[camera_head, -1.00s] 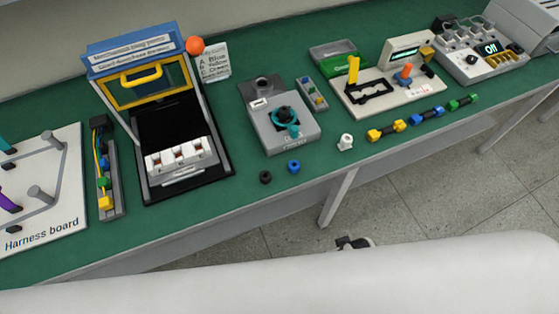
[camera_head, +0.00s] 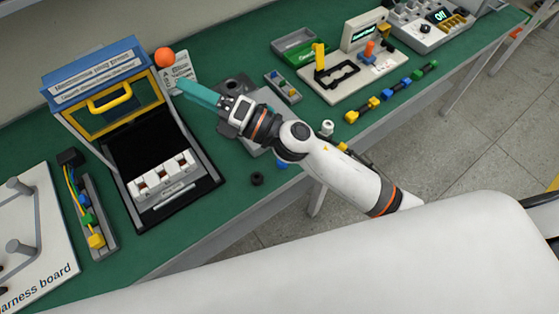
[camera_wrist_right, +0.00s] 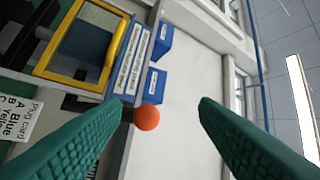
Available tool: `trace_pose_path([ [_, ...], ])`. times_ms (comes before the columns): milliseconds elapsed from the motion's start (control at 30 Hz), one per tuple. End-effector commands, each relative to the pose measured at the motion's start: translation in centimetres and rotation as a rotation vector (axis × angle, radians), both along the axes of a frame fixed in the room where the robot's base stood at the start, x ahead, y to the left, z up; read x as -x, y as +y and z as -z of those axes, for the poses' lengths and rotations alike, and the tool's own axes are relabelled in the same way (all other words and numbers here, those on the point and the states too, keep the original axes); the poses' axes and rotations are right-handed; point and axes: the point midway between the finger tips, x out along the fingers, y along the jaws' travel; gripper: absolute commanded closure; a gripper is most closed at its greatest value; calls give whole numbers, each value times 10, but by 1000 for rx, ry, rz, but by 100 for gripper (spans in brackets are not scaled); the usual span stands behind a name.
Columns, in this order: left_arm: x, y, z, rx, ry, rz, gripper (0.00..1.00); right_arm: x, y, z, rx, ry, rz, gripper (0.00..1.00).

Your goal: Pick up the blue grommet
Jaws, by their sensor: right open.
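The grommet is not seen in the wrist view. My left gripper is not in view.
A black ring (camera_head: 257,179) lies left of the grommet. The grey fixture (camera_head: 262,100) is partly hidden by my arm. A white part (camera_head: 327,128) stands right of the arm.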

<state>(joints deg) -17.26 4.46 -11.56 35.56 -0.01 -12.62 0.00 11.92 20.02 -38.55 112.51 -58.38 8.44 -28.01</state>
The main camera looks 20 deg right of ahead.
Motion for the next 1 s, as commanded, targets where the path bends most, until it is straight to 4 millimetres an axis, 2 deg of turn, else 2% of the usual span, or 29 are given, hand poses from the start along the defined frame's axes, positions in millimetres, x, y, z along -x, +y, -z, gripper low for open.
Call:
trace_pose_path([
  [33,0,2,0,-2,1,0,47,15,21,-2,136,-161,-105,45],
  [100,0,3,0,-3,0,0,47,41,44,9,338,-381,-263,45],
  [167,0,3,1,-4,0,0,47,59,53,30,518,-555,-399,45],
  [233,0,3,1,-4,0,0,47,73,51,63,737,-741,-561,45],
  [267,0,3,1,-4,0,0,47,76,46,78,834,-814,-632,45],
  [333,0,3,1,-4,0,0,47,75,23,113,1065,-959,-801,45],
  [433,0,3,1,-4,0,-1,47,59,-28,151,1380,-1090,-1032,45],
  [500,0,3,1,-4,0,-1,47,44,-67,165,1571,-1129,-1174,45],
  [600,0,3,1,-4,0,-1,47,25,-114,170,1775,-1132,-1329,45],
  [700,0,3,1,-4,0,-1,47,14,-142,169,1891,-1111,-1424,45],
  [833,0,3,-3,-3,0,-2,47,10,-154,175,1938,-1095,-1468,45],
  [1000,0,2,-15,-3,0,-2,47,11,-154,204,1934,-1093,-1470,45],
])
